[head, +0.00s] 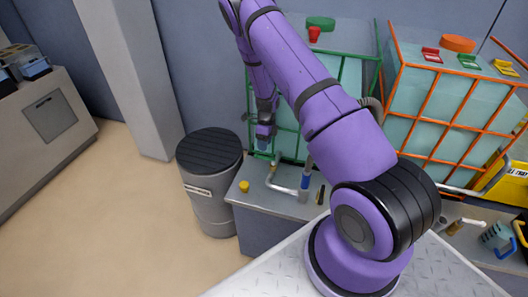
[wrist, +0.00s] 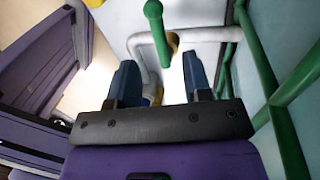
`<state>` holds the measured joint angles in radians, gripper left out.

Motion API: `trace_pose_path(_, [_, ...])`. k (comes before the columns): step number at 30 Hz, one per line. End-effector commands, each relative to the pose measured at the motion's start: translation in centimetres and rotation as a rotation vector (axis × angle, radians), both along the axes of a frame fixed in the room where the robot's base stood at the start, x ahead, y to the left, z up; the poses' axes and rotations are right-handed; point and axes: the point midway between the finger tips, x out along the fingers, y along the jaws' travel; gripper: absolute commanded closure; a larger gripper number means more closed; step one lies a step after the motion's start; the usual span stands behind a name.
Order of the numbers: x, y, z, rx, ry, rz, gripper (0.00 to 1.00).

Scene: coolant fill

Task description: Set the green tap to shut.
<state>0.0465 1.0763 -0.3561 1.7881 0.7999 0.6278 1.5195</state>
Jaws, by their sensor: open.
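The green tap shows in the wrist view as a green lever handle (wrist: 158,30) in front of a white pipe (wrist: 195,36). My gripper (wrist: 158,68) is open, with its two dark blue fingers apart. The handle's lower end lies close to the gap between the fingertips; I cannot tell whether it is between them, and nothing is gripped. In the head view my gripper (head: 264,143) points down beside the green-caged tank (head: 345,70), above the grey bench (head: 262,205). The tap's handle is not clear there, hidden by my gripper or too small.
A bent grey pipe (head: 280,186) and a yellow cap (head: 244,186) are on the bench below my gripper. A grey drum with a black lid (head: 209,150) stands left. Green cage bars (wrist: 262,70) run close on the right. An orange-caged tank (head: 445,115) stands further right.

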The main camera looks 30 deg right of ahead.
Motion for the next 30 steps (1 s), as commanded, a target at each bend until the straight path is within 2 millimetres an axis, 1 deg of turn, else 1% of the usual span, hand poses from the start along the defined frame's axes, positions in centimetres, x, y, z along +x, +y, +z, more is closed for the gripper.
trace_pose_path(1, [0.2, -0.2, 1.0, -0.001, -0.002, 0.001, 0.55])
trace_pose_path(3, [0.3, -0.4, 2.2, -0.002, -0.003, 0.001, 0.55])
trace_pose_path(6, [0.5, -0.6, 3.5, 0.000, -0.001, 0.000, 0.55])
trace_pose_path(10, [0.6, -0.8, 4.6, -0.001, 0.000, 0.000, 0.55])
trace_pose_path(15, [0.6, -0.8, 5.0, 0.000, 0.001, 0.000, 0.55])
trace_pose_path(30, [0.6, -0.8, 5.2, 0.001, -0.001, 0.003, 0.55])
